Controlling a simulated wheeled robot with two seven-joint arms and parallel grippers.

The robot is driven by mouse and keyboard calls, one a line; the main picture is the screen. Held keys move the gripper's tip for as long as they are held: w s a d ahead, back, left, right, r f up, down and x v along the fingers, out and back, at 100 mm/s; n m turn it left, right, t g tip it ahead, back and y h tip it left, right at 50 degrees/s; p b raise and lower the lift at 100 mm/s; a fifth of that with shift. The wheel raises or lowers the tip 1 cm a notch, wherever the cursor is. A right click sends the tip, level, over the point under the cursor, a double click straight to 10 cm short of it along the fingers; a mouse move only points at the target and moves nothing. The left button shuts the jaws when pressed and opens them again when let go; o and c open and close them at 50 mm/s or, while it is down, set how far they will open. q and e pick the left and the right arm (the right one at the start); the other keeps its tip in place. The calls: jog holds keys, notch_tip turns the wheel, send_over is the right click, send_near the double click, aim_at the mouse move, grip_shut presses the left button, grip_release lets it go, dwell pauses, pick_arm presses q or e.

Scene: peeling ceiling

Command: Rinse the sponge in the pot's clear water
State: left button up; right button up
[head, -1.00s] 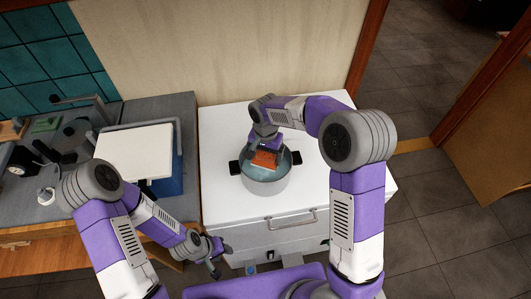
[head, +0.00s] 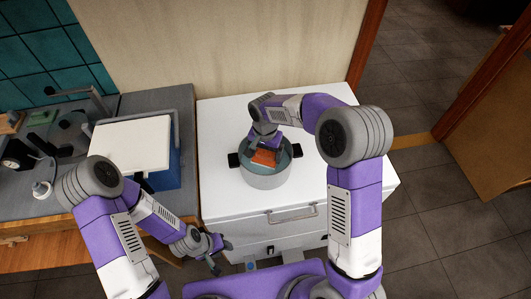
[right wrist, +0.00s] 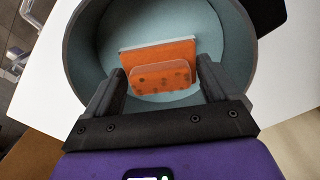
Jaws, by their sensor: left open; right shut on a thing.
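The grey pot (head: 265,181) with black side handles stands on the white chest top. It holds clear, bluish water, and its pale inside also shows in the right wrist view (right wrist: 95,60). The orange sponge (head: 265,157) is inside the pot, between the fingers of my right gripper (right wrist: 160,85). In the right wrist view the sponge (right wrist: 160,55) shows an orange face and a nearer dotted orange part. My right gripper (head: 266,149) points down into the pot and is shut on the sponge. My left gripper (head: 220,255) is open and empty, low in front of the chest.
The white chest (head: 330,195) has free top around the pot. A blue cooler with a white lid (head: 133,150) stands on the grey counter at left, near a sink and a tap (head: 75,92). A wooden door (head: 490,145) is at right.

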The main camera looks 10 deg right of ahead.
aim_at(265, 157)
dwell(0.4)
jog(key=shift+f+b, duration=1.1)
jog(key=shift+f, duration=0.4)
jog(key=shift+r, duration=0.15)
notch_tip(265, 157, up, 13)
jog(key=p, duration=0.9)
jog(key=shift+p, duration=0.3)
